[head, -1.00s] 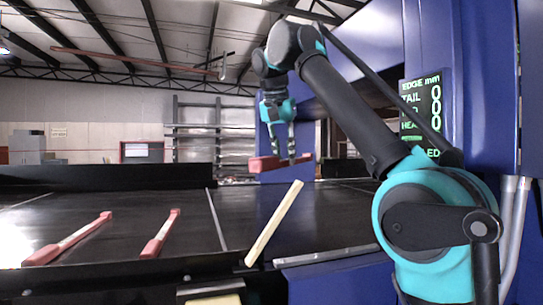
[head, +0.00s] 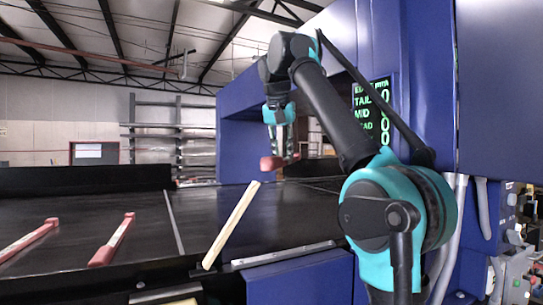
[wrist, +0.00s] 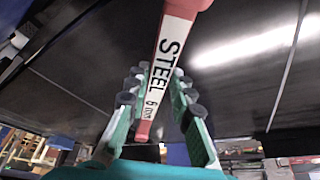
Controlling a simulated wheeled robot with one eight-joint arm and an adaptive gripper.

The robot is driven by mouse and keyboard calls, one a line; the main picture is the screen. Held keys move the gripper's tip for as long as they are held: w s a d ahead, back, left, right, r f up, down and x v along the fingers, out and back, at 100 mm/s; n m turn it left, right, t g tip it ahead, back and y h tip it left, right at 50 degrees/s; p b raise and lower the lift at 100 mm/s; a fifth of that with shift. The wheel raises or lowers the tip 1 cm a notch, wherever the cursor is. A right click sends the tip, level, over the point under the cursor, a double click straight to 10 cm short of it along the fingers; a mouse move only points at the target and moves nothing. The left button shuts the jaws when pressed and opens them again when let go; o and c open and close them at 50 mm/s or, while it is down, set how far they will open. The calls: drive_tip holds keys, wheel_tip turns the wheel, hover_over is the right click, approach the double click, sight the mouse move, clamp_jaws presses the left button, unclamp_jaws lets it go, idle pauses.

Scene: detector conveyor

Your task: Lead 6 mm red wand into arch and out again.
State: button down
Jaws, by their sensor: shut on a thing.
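My gripper (head: 281,152) is shut on a red wand (head: 270,163) and holds it above the black belt. In the wrist view the wand (wrist: 154,101) has red ends and a white label reading "STEEL 6 mm", and it runs between the green fingers (wrist: 158,88). The blue detector arch (head: 237,150) stands over the belt at the centre and right of the head view. The held wand shows in front of its opening; I cannot tell whether any of it is inside. The arch's display (head: 374,112) is partly hidden by my arm.
Two more red wands, one at the far left (head: 28,240) and one beside it (head: 112,240), lie on the black belt (head: 80,215). A pale strip (head: 231,226) slants at the belt's near edge. A dark rail (head: 85,179) runs along the far side.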

drive_tip(key=w+d, duration=0.5)
drive_tip(key=d, duration=0.8)
drive_tip(key=s+a, duration=0.5)
drive_tip(key=a, duration=0.7)
drive_tip(key=s+a, duration=0.5)
drive_tip(key=a, duration=0.8)
drive_tip(key=s+a, duration=0.5)
drive_tip(key=a, duration=0.7)
drive_tip(key=shift+a, duration=0.25)
drive_tip(key=shift+s, duration=0.15)
